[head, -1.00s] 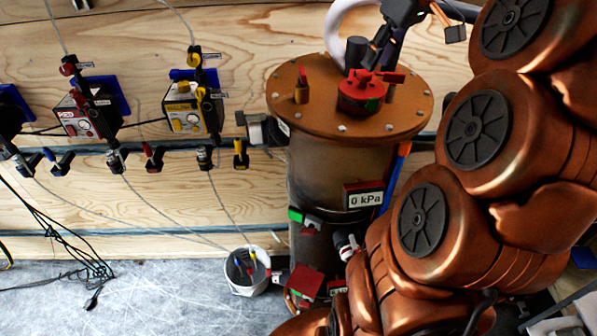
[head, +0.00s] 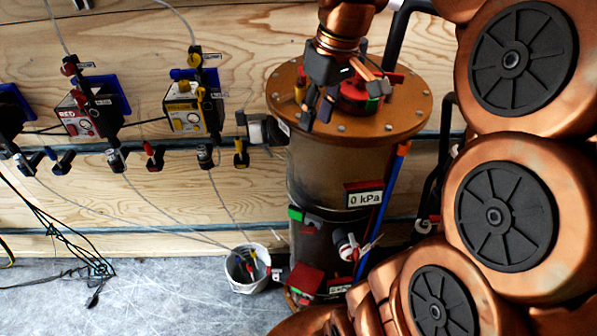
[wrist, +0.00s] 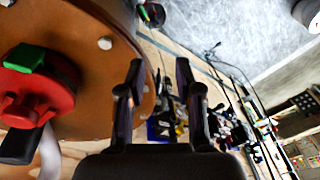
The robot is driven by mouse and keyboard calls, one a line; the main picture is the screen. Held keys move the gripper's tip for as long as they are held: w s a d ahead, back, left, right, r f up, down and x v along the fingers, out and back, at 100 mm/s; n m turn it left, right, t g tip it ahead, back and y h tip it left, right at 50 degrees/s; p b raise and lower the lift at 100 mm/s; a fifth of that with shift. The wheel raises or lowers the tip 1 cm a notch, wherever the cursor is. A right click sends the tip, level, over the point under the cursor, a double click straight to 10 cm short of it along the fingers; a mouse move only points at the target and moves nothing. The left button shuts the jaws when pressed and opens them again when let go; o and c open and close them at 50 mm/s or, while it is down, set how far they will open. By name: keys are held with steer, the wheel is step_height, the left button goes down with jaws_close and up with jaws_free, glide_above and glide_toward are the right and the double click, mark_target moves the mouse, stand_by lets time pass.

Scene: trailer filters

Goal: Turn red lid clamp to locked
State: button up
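The red lid clamp (head: 360,95) is a round red hub on top of the brown cylinder lid (head: 400,115), with a green piece on its right side. My gripper (head: 318,110) is over the lid, to the left of the clamp, and covers part of it. In the wrist view the clamp (wrist: 45,90) is at the left, with a green block on top and a black piece below. My gripper's two fingers (wrist: 158,68) stand apart there with nothing between them, to the right of the clamp. I cannot tell their height above the lid.
A small brass fitting (head: 300,84) stands on the lid just left of my gripper. A 0 kPa display (head: 365,195) is on the cylinder's side. Boxes with valves (head: 187,108) hang on the wooden wall at left. A white bucket (head: 249,280) stands on the floor.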

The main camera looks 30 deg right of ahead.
steer(key=s+a+f+g, duration=0.1)
steer(key=s+a+f, duration=0.4)
steer(key=a+f, duration=0.1)
steer(key=shift+s+a+f+m+p, duration=0.2)
steer(key=shift+s+a+m+p, duration=0.15)
steer(key=shift+a, duration=0.4)
